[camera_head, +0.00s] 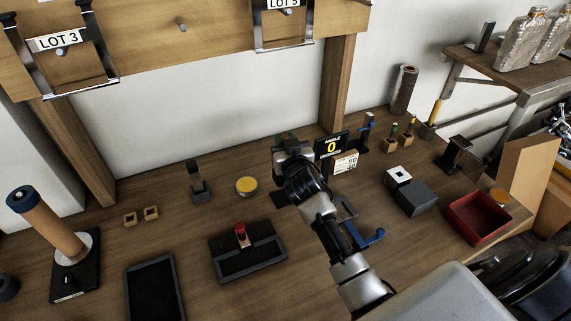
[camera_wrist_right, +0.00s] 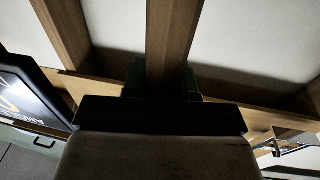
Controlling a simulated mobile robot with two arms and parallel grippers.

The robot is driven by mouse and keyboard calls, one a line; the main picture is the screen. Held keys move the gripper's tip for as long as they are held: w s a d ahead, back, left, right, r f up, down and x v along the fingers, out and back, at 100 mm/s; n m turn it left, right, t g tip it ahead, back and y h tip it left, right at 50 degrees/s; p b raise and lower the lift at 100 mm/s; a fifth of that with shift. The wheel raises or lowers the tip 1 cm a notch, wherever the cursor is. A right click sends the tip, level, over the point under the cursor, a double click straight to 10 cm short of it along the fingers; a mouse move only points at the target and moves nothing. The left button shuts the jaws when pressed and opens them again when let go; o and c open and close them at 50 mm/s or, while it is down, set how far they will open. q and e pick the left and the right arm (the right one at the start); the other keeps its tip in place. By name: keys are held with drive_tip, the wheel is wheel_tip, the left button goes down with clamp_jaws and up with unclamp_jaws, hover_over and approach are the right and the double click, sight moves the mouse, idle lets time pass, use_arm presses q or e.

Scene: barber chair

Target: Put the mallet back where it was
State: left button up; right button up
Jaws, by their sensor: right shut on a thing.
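My right gripper (camera_head: 290,152) is over the back middle of the bench, shut on what seems to be the mallet. Most of the mallet is hidden by the gripper in the head view; only a little dark green (camera_head: 286,137) shows behind it. In the right wrist view, a dark green block (camera_wrist_right: 135,82) sits behind a dark bar, with a wooden upright above it; I cannot tell whether the upright is a handle or a rack post. A small dark pad (camera_head: 279,198) lies partly hidden under the gripper. My left gripper is not in view.
A display reading 0 (camera_head: 331,147) and a card (camera_head: 345,162) stand close right of the gripper. A yellow-topped tin (camera_head: 246,185) and a dark stand (camera_head: 199,190) are to its left. A black tray (camera_head: 248,257) and red box (camera_head: 478,218) are nearer. A wooden rack (camera_head: 190,30) hangs above.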

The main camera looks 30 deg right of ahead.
drive_tip(key=shift+f+b, duration=0.45)
drive_tip(key=shift+f, duration=3.15)
drive_tip(key=o, duration=0.9)
drive_tip(key=shift+f, duration=0.15)
drive_tip(key=shift+o, duration=0.2)
drive_tip(key=shift+f, duration=0.1)
drive_tip(key=f+b+v, duration=0.1)
drive_tip(key=b+v, duration=0.1)
drive_tip(key=v, duration=0.9)
drive_tip(key=shift+d, duration=0.25)
drive_tip(key=shift+f, duration=0.1)
